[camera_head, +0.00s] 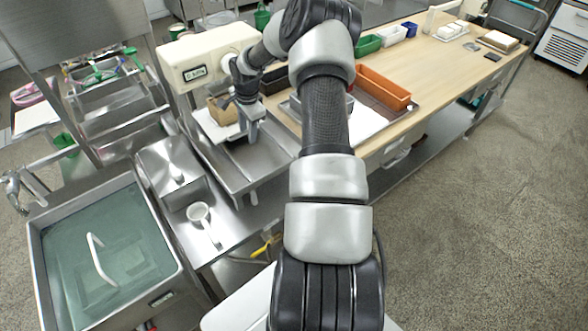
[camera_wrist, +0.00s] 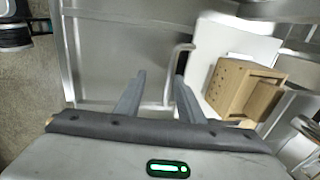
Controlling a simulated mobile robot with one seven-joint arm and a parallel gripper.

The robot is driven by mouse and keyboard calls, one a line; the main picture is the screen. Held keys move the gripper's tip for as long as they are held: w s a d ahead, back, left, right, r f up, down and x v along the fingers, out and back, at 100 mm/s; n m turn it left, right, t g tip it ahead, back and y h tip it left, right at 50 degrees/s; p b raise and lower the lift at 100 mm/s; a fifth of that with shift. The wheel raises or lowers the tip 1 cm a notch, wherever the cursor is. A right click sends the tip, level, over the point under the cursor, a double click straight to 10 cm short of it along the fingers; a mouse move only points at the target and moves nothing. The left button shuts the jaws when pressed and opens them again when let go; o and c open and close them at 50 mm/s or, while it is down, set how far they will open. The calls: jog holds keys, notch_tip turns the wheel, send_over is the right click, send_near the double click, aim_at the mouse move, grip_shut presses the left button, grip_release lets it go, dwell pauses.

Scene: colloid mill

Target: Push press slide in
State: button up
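The cream press machine (camera_head: 205,55) stands at the back of a steel bench in the head view. A white board (camera_head: 212,127) and a wooden block with holes (camera_head: 222,108) sit below its head; the block also shows in the wrist view (camera_wrist: 237,88), right of my gripper. My gripper (camera_wrist: 160,76) points at a steel surface with its fingers apart. A thin bent metal handle (camera_wrist: 181,48) appears between the fingertips, nearer the right one. I cannot tell whether they touch it. In the head view my gripper (camera_head: 250,130) is beside the block. My arm hides part of the bench.
A water-filled sink (camera_head: 110,260) is at lower left. An orange bin (camera_head: 383,88) and a green bin (camera_head: 368,45) are on the wooden table (camera_head: 450,58) at right. The floor at right is clear.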

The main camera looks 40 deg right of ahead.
jog(key=s+p, duration=0.2)
jog(key=s, duration=0.3)
notch_tip(320, 180, up, 17)
jog(key=s+b, duration=0.1)
jog(key=s, duration=0.1)
jog(key=s+d+f+n+t+h+b, duration=0.1)
jog(key=s+d+f+t+b, duration=0.25)
jog(key=f, duration=0.45)
jog(key=s+d+f+t+h+b, duration=0.1)
jog(key=s+d+f+t+b, duration=0.25)
jog(key=f, duration=0.55)
jog(key=s+a+m+t+y+b, duration=0.1)
jog(key=s+a+t+b, duration=0.55)
jog(key=s+a, duration=0.2)
jog(key=b+x, duration=0.9)
jog(key=x, duration=0.8)
jog(key=shift+w+r+b, duration=0.1)
jog(key=shift+w+b, duration=0.2)
jog(key=d+p+v, duration=0.1)
jog(key=p+v, duration=1)
jog(key=v, duration=1)
jog(key=shift+a, duration=0.15)
